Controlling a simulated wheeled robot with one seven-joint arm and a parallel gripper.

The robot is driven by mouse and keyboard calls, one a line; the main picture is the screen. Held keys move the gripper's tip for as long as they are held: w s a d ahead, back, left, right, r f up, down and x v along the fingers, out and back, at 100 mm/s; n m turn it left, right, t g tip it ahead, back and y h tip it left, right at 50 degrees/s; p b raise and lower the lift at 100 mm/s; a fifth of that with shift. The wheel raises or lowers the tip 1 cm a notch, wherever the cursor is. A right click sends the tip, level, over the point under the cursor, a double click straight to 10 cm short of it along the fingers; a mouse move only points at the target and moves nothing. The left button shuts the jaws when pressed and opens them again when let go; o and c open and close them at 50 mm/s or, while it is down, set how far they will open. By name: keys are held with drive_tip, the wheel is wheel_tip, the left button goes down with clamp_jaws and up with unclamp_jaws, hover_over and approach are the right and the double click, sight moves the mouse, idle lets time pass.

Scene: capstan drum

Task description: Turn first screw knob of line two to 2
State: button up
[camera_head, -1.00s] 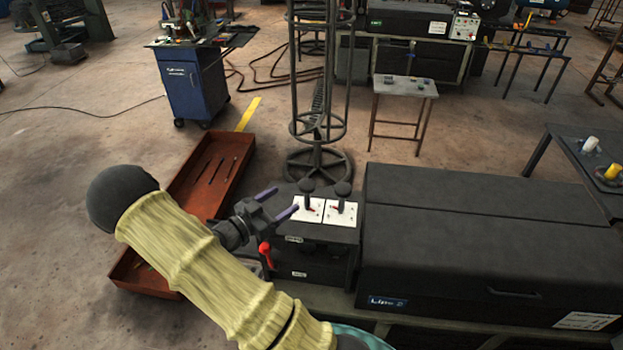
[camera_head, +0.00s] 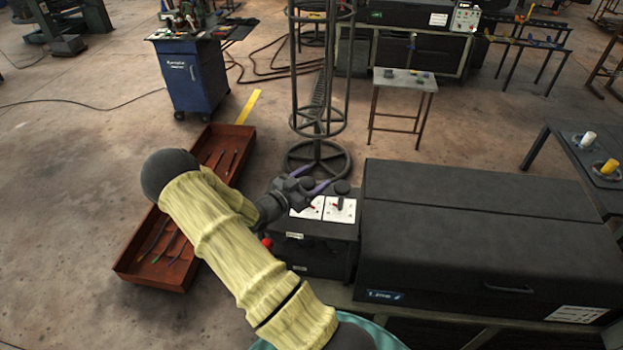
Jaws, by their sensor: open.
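The control box of line two (camera_head: 318,250) stands left of a long black housing with a "Line 2" label (camera_head: 384,295). Two white dial plates lie on its top. The dial marks are too small to read.
A red lever knob (camera_head: 267,243) sits at the box's left front. A rusty tray (camera_head: 155,270) with rods lies on the floor to the left. A round wire frame (camera_head: 318,140) stands behind the box. The long black housing (camera_head: 480,235) fills the right.

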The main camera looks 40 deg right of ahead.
drive_tip(key=c, duration=1)
drive_tip(key=shift+f+n+t+b, duration=0.1)
drive_tip(key=shift+n+t+b, duration=0.5)
drive_tip(key=shift+t, duration=0.3)
drive_tip(key=n+t+b, duration=0.1)
drive_tip(key=t, duration=0.1)
drive_tip(key=shift+w+f+n+t+y, duration=0.1)
drive_tip(key=shift+w+n+t+y, duration=0.05)
drive_tip(key=shift+n+t+y, duration=0.25)
drive_tip(key=n+t+y+b, duration=0.2)
drive_tip(key=t, duration=0.1)
drive_tip(key=n+t+b, duration=0.1)
drive_tip(key=t, duration=0.1)
drive_tip(key=shift+w+a+n+y+b, duration=0.1)
drive_tip(key=shift+w+n+y+b, duration=0.15)
drive_tip(key=shift+n+y+b, duration=0.15)
drive_tip(key=n+t+y+b, duration=0.1)
drive_tip(key=t, duration=0.1)
drive_tip(key=n+t+y+b, duration=0.1)
drive_tip(key=n+y, duration=0.1)
drive_tip(key=shift+w+a+t+y, duration=0.2)
drive_tip(key=shift+t+y, duration=0.1)
drive_tip(key=shift+t, duration=0.1)
drive_tip(key=shift+w+a+r+n+t+y+b, duration=0.1)
drive_tip(key=shift+n+t+y+b, duration=0.4)
drive_tip(key=shift+n+y, duration=0.3)
drive_tip(key=shift+w+a+r+n+t+y+b, duration=0.1)
drive_tip(key=shift+n+t+y+b, duration=0.4)
drive_tip(key=shift+y, duration=0.4)
drive_tip(key=shift+r, duration=0.1)
